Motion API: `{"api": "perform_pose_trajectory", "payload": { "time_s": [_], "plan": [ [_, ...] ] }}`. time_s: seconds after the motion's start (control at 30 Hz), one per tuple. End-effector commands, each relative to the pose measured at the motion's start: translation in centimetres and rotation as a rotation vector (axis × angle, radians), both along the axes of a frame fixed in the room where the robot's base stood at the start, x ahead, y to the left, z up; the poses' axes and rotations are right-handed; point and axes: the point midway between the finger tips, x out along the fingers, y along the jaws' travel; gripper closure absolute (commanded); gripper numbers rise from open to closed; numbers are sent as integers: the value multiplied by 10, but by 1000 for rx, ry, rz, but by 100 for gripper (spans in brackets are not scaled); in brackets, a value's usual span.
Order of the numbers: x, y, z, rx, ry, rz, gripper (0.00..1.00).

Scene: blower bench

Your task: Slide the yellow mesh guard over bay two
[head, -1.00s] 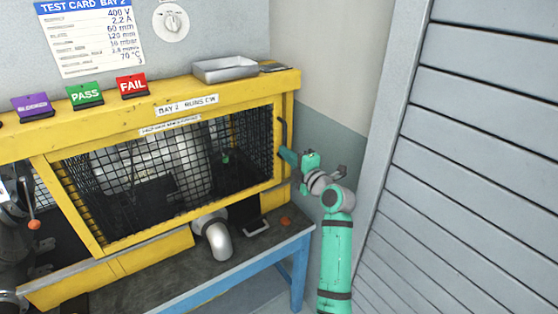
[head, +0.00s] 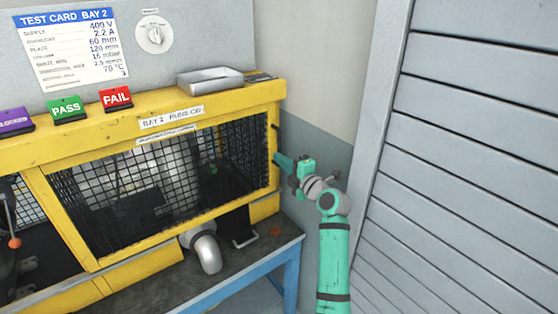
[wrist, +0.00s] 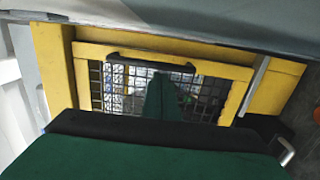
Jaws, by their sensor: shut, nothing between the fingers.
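The yellow-framed mesh guard (head: 272,165) stands in the front of the yellow enclosure, under the BAY 2 label (head: 172,117). Its dark mesh lies in front of the equipment there. It also shows in the wrist view (wrist: 210,66), with a black bar handle (wrist: 150,60) across its frame. My gripper (head: 278,159) is at the guard's right end, shut and empty. In the wrist view my gripper (wrist: 158,76) has its fingertips by the middle of the handle, in front of the mesh. I cannot tell whether they touch the handle.
A metal tray (head: 210,81) and the PASS (head: 66,109) and FAIL (head: 115,98) signs stand on the enclosure top. A grey elbow pipe (head: 206,250) sticks out below the guard. A slatted grey wall (head: 470,150) is at the right.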

Motion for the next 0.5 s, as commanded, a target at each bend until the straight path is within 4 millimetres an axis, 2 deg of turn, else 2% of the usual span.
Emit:
{"api": "perform_pose_trajectory", "payload": {
  "time_s": [0.17,0.33,0.5],
  "plan": [
    [-17,23,-1,-4,0,9,100],
    [-46,0,-1,-3,1,0,100],
    [-74,-9,-1,-3,1,14,100]
  ]
}}
